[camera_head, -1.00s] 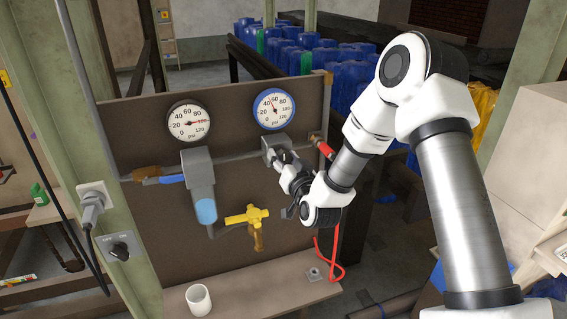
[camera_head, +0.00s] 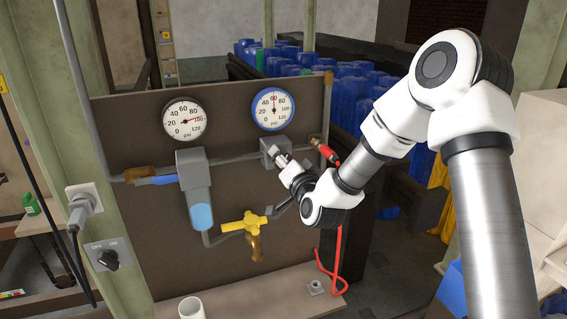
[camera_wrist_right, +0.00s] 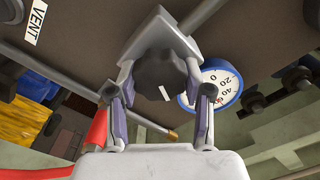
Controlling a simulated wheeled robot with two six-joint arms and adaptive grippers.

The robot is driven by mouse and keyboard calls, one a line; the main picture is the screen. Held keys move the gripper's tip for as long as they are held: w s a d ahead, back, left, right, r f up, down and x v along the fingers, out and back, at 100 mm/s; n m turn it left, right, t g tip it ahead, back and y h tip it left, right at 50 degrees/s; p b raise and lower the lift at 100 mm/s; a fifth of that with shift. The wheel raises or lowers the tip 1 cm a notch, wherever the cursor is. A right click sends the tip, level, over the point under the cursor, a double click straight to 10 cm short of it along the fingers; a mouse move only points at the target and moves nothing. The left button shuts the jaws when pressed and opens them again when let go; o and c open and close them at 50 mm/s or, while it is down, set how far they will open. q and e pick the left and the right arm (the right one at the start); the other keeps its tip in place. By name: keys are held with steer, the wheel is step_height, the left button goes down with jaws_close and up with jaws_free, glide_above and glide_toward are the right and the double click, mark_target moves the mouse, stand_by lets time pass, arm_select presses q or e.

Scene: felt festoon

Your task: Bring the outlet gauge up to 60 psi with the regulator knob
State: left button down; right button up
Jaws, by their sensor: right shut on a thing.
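The blue-rimmed outlet gauge (camera_head: 273,109) hangs above the grey regulator (camera_head: 272,151) on the brown panel; its needle stands about upright, near 60. My right gripper (camera_head: 283,160) is at the regulator's front, and its fingers hide the knob there. In the right wrist view, the dark knob (camera_wrist_right: 162,76) with a white mark sits between the two fingers of my right gripper (camera_wrist_right: 160,93), which are shut on its sides. The outlet gauge (camera_wrist_right: 228,80) shows partly behind the right finger, its needle hidden. My left gripper is out of view.
A dark-rimmed gauge (camera_head: 184,120) on the left has its needle near 100. Below it are a grey filter with a blue bowl (camera_head: 202,216) and a yellow valve (camera_head: 244,224). A red fitting (camera_head: 322,148) is right of the regulator. A white cup (camera_head: 191,308) stands on the ledge.

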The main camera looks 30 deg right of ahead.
steer(key=o, duration=1.2)
steer(key=shift+s, duration=0.1)
steer(key=v, duration=0.7)
steer(key=shift+s, duration=0.15)
steer(key=shift+f, duration=0.1)
